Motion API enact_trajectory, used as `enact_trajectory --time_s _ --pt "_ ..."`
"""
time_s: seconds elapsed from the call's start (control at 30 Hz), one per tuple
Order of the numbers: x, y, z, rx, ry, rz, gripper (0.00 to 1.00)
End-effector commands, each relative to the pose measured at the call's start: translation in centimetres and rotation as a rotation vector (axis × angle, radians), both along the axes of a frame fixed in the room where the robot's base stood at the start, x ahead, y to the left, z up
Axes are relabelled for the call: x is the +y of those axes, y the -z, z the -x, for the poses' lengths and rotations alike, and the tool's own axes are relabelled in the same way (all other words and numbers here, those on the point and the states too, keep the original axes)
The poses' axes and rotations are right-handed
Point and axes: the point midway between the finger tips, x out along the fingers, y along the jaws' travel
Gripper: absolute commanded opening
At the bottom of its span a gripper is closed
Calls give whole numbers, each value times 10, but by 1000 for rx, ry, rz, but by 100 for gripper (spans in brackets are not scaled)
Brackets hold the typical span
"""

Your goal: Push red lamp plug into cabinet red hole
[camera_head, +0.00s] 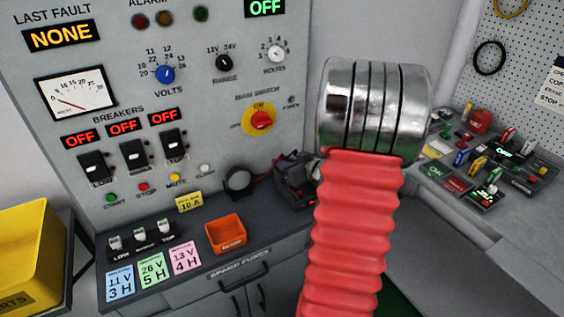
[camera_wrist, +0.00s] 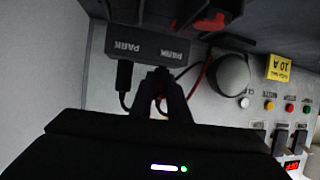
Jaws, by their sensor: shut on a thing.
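In the wrist view my gripper (camera_wrist: 163,84) has its dark fingers closed together at the edge of a black block marked PARK (camera_wrist: 148,45). A thin red lead (camera_wrist: 197,80) runs to the fingers, so they seem shut on the red lamp plug. The plug itself is hidden between them, and I cannot tell whether it is still in the block. Another black plug (camera_wrist: 124,74) with a black cable sits at the block's left part. In the head view this spot is dark and partly behind my arm. I cannot make out a red hole in the cabinet (camera_head: 185,100).
A round dark grey disc (camera_head: 239,181) is on the panel foot beside the gripper area. An orange tray (camera_head: 226,235) and small cards (camera_head: 153,268) lie on the ledge. A yellow bin (camera_head: 35,250) stands at left. Another bench (camera_head: 500,215) is at right.

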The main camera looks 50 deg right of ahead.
Motion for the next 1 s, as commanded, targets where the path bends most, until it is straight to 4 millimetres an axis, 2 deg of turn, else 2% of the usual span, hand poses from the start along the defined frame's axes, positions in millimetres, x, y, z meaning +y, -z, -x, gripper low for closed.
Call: enact_trajectory --time_s 0.43,0.47,0.5,0.73,0.93,1.0 --pt "0 2 0 -1 0 0 0" --pt "0 2 0 -1 0 0 17" --pt "0 2 0 -1 0 0 20" --pt "0 2 0 -1 0 0 36" --pt "0 3 0 0 0 0 38" --pt "0 3 0 0 0 0 43"
